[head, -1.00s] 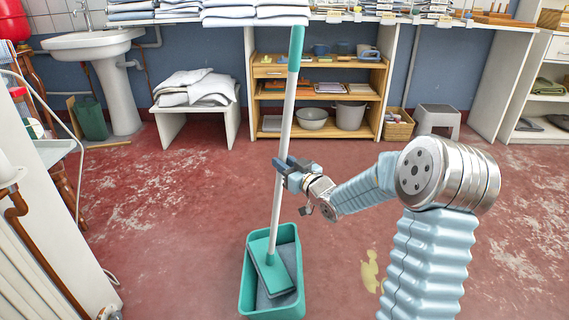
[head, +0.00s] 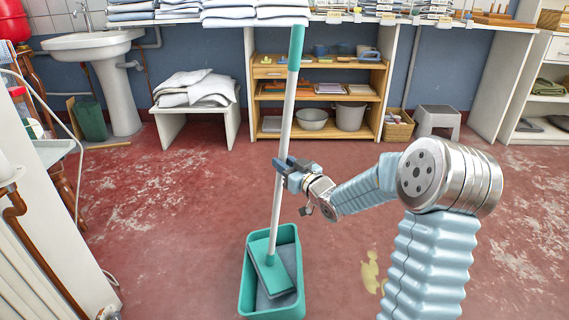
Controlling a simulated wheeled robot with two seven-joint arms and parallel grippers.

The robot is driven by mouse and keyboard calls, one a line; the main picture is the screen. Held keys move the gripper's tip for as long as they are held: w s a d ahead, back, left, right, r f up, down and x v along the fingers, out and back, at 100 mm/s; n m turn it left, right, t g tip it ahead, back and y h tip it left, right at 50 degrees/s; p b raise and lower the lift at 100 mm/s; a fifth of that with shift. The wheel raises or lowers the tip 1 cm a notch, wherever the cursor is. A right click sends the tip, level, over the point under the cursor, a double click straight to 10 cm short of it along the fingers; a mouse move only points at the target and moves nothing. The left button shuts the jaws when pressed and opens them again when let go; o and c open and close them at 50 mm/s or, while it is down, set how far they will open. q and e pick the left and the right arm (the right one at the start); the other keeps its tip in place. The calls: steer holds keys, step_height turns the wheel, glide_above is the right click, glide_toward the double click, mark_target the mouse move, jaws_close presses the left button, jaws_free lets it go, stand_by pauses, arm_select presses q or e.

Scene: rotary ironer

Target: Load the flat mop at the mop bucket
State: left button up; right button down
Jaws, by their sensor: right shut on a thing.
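The flat mop (head: 285,130) stands nearly upright, leaning slightly, with a white pole and a teal grip at its top. Its teal head (head: 270,271) is inside the teal mop bucket (head: 244,292), tilted, with a grey pad beneath it. I cannot tell whether the pad touches the bucket floor. My right gripper (head: 284,168) is shut on the pole about midway up. My left gripper is out of view.
The bucket stands on the worn red floor, with a yellowish patch (head: 371,271) to its right. A white bench (head: 170,130) with folded linen, a wooden shelf (head: 318,98) and a grey stool (head: 437,120) stand behind. A white machine (head: 50,215) is at left. The middle floor is clear.

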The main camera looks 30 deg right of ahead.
mark_target(286, 146)
steer(key=shift+s+f+b, duration=0.1)
steer(key=shift+f+b, duration=0.95)
steer(key=shift+b, duration=0.65)
stand_by(4.5)
steer(key=shift+r+p, duration=0.7)
steer(key=shift+r, duration=0.25)
steer(key=shift+r+p, duration=1.5)
steer(key=shift+r, duration=1.35)
